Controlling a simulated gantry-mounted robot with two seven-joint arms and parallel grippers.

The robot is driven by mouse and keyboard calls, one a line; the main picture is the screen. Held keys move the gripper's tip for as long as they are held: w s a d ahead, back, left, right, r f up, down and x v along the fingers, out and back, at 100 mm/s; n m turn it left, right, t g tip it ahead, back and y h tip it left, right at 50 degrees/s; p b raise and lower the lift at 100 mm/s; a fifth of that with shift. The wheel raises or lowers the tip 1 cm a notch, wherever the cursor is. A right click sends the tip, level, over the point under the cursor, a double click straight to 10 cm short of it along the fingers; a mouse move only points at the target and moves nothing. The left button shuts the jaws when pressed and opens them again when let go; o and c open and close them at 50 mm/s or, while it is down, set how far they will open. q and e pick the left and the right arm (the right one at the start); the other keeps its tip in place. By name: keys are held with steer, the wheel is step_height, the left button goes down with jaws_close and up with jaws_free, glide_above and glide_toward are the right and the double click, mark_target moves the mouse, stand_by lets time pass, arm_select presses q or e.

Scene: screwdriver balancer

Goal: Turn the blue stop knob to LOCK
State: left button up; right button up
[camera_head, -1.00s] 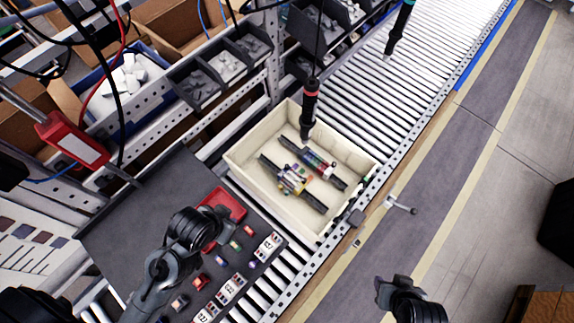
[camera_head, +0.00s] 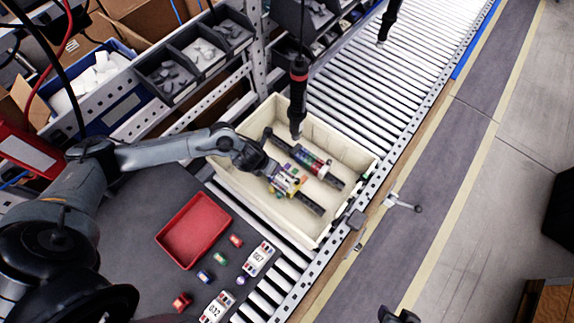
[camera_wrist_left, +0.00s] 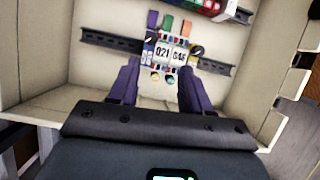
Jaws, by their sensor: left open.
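No blue stop knob or LOCK mark can be made out for certain. In the head view, my left gripper (camera_head: 270,172) is inside the cream tote, at the near rail's module cluster (camera_head: 291,181). In the left wrist view, the open fingers (camera_wrist_left: 157,72) point at this cluster, with labels reading about "021" and "046" (camera_wrist_left: 171,54). Contact cannot be told. My right gripper (camera_head: 398,316) is at the bottom edge, partly cut off.
The cream tote (camera_head: 347,208) sits on the roller conveyor (camera_head: 425,60). A second rail with coloured modules (camera_head: 311,160) lies in it. A hanging screwdriver (camera_head: 298,95) is close above. A grey lever (camera_head: 402,204) sticks out from the conveyor edge. A red tray (camera_head: 193,230) lies on the dark mat.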

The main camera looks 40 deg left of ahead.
arm_select(q)
steer(key=shift+m, duration=0.4)
steer(key=x, duration=0.3)
steer(key=a+x, duration=0.1)
steer(key=x, duration=0.7)
steer(key=shift+a+f+b, duration=0.2)
steer(key=shift+a+b, duration=0.1)
steer(key=shift+b, duration=0.05)
steer(key=shift+c, duration=0.4)
jaws_close()
